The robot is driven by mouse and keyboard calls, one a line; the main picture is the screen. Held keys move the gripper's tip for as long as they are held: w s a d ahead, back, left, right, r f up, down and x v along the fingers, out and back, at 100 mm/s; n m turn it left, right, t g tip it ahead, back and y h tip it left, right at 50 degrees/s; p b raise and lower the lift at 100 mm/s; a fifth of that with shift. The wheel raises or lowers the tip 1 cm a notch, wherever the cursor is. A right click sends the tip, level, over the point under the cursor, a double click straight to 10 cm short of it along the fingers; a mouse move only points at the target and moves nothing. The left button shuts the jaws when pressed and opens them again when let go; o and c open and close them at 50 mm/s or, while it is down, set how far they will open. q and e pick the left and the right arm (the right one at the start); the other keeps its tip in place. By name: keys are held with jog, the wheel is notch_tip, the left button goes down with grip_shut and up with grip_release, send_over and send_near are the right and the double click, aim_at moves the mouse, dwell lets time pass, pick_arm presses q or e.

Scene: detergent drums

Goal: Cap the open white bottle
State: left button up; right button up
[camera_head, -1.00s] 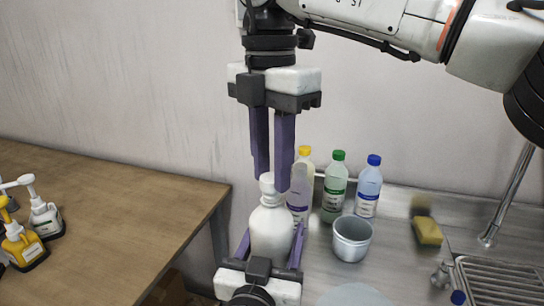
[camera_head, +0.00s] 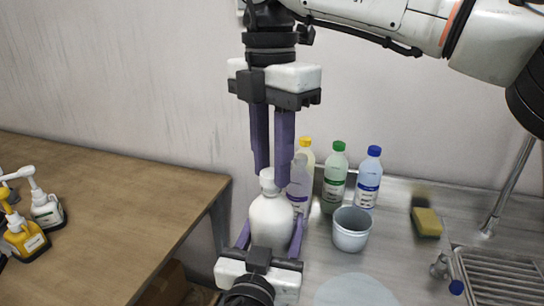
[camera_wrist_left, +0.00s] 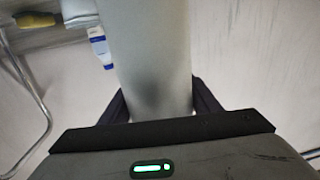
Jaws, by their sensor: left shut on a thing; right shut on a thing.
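The white bottle (camera_head: 270,222) stands upright in my left gripper (camera_head: 269,240), which is shut around its body from below. In the left wrist view it is a large grey-white cylinder (camera_wrist_left: 147,50) between the fingers of the left gripper (camera_wrist_left: 160,103). My right gripper (camera_head: 270,180) points straight down above the bottle, shut on a small white cap (camera_head: 267,176). The cap is right at the bottle's neck, in line with it. The fingers partly hide it, so I cannot tell whether it is seated.
Bottles with yellow (camera_head: 305,142), green (camera_head: 334,180) and blue (camera_head: 368,182) caps stand behind. A metal cup (camera_head: 351,229), a round plate (camera_head: 354,292), a sponge (camera_head: 427,222) and a drain rack (camera_head: 498,275) are right. Pump bottles (camera_head: 46,208) stand on the wooden table (camera_head: 110,225).

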jog(key=shift+f, duration=0.1)
pick_arm(q)
grip_shut()
pick_arm(e)
jog(key=m, duration=1)
jog(key=shift+m, duration=0.4)
jog(key=m, duration=0.3)
jog(key=shift+s+a+f+m, duration=0.15)
jog(key=shift+s+m, duration=0.15)
jog(key=shift+m, duration=0.1)
jog(key=shift+w+m, duration=0.15)
jog(key=shift+m, duration=0.65)
jog(key=o, duration=1)
